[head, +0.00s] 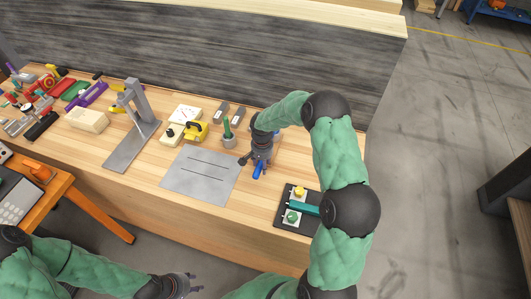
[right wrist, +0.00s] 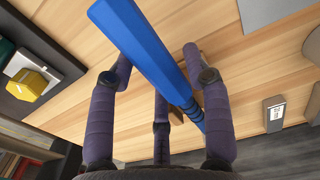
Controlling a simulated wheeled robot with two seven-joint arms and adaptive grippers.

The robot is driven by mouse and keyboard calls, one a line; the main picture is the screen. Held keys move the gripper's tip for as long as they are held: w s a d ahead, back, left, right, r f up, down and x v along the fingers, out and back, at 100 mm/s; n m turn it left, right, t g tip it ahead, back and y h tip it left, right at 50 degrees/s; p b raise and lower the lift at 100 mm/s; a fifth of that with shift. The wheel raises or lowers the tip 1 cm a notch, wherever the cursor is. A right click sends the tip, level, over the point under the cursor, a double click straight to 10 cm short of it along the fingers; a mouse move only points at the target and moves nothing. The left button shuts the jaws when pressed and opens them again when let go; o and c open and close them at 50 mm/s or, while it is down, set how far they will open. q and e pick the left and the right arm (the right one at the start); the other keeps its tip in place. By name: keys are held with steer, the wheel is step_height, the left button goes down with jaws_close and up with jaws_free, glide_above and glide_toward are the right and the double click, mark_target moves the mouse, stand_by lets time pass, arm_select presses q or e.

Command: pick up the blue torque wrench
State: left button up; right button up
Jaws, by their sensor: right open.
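The blue torque wrench (head: 259,170) lies on the wooden workbench, partly hidden under my right gripper (head: 261,160). In the right wrist view the blue handle of the wrench (right wrist: 150,45) runs diagonally between the spread purple fingers of my right gripper (right wrist: 156,65). The fingers are apart and not closed on it, and its far end is partly behind a finger. My left gripper (head: 193,283) is low at the front, off the bench, with its fingertips apart and empty.
A grey plate (head: 203,174) lies left of the wrench. A green-handled tool in a cup (head: 228,138) and a yellow device (head: 195,131) stand behind it. A dark tray with yellow and green knobs (head: 297,208) is to the right. A grey stand (head: 135,105) and several tools fill the left.

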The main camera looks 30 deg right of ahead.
jaws_close()
steer(key=shift+w+r, duration=0.1)
steer(key=shift+r, duration=0.55)
step_height(320, 180, up, 2)
steer(key=shift+r+p, duration=0.2)
steer(key=shift+p, duration=0.25)
steer(key=s+a+r, duration=0.1)
steer(key=r, duration=0.1)
steer(key=s+a+r, duration=0.1)
steer(key=r, duration=0.1)
steer(key=s+a+r+p, duration=0.1)
steer(key=s+a+r, duration=0.4)
steer(key=s+a, duration=0.3)
steer(key=shift+r, duration=0.15)
steer(key=shift+s, duration=0.1)
